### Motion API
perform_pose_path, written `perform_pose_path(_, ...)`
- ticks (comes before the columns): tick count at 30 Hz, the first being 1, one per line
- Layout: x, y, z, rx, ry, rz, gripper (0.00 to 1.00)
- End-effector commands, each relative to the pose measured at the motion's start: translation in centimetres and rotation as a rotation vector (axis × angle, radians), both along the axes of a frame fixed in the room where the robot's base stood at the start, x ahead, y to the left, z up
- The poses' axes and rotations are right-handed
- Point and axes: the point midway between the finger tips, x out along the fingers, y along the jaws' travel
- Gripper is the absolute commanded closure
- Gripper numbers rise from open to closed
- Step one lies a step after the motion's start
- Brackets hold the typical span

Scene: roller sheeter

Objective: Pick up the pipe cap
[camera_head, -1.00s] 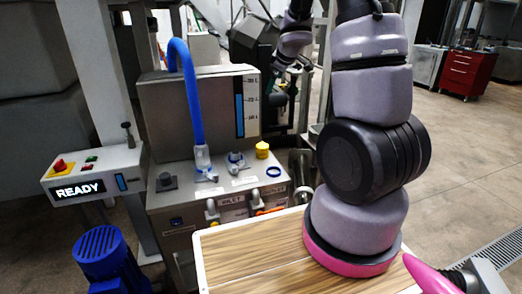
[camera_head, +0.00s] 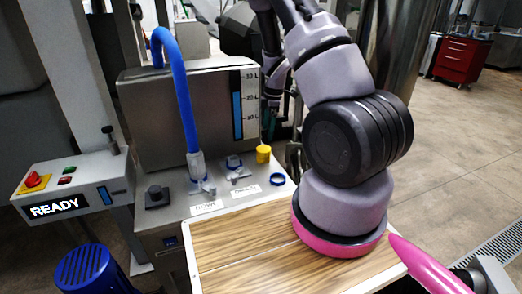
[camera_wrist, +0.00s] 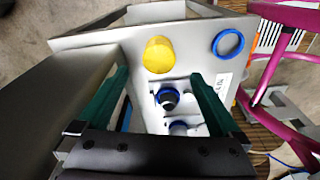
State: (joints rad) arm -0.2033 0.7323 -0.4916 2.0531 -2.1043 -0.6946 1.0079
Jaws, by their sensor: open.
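The yellow pipe cap (camera_head: 264,154) stands upright on the steel top of the machine, near its right edge in the head view. In the wrist view the cap (camera_wrist: 158,54) lies ahead of my gripper (camera_wrist: 158,76), roughly centred between the lines of its two dark green fingers. The fingers are wide apart and hold nothing. The cap appears to be beyond the fingertips, and the exact gap is hard to judge. In the head view my arm reaches over the board toward the cap, and the fingertips are hard to make out there.
A blue ring (camera_head: 277,179) lies beside the cap. A blue-collared fitting (camera_wrist: 168,98) is close to the fingers. A blue hose (camera_head: 180,90) rises at left before a steel tank (camera_head: 215,130). A wooden board (camera_head: 235,245) lies in front.

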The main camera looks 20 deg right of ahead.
Motion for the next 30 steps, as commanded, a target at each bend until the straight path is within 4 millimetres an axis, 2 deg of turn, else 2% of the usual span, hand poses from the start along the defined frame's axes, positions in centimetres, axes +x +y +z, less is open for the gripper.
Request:
perform_pose_path(6,0.1,0.4,-3.4,0.001,0.000,-0.003,0.00)
perform_pose_path(13,0.2,0.8,-5.2,0.002,-0.001,-0.003,0.00)
perform_pose_path(21,0.4,1.6,-8.9,0.002,-0.001,-0.004,0.00)
perform_pose_path(30,0.4,1.7,-9.4,0.001,-0.004,-0.003,0.00)
